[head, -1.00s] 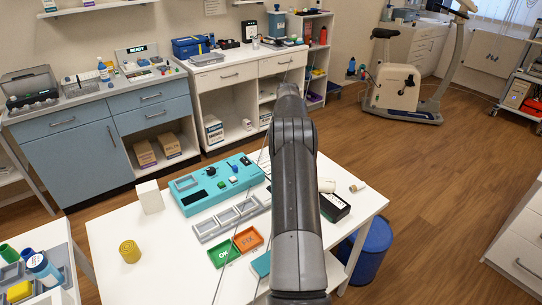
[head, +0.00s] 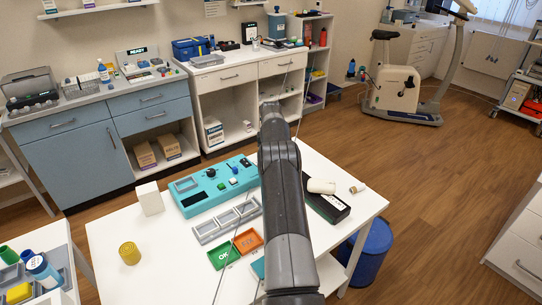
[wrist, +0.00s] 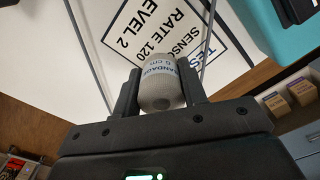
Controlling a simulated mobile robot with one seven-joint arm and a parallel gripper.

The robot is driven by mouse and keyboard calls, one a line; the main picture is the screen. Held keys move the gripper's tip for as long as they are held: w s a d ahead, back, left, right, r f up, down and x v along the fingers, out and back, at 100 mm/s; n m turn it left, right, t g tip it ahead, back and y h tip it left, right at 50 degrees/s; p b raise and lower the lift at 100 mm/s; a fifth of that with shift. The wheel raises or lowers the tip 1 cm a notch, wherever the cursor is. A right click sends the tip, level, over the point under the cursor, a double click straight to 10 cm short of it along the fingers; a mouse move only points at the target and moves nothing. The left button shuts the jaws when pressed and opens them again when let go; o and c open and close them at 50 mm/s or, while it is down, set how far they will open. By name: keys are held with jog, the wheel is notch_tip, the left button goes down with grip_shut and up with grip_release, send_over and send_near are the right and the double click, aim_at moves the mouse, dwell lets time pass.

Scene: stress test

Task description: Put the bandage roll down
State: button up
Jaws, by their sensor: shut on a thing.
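In the wrist view, my gripper (wrist: 160,92) is shut on the bandage roll (wrist: 164,76), a pale grey-white cylinder with a white label reading "BANDAGE". The roll sits between the two black fingers, its rounded end toward the camera. Behind it is a white panel (wrist: 225,45) with black printed text, including "RATE 120" and "LEVEL 2". I cannot tell whether the roll touches anything below. In the head view my arm hides the gripper and the held roll; the white table (head: 120,285) lies beneath the arm.
On the table stand a teal device (head: 205,197), a grey three-part tray (head: 210,232), green (head: 223,254) and orange (head: 249,241) trays, a white block (head: 149,198) and a yellow cylinder (head: 129,253). The table's front left is clear.

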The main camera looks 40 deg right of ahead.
jog(key=shift+f, duration=0.15)
jog(key=o, duration=0.9)
jog(key=shift+o, duration=0.2)
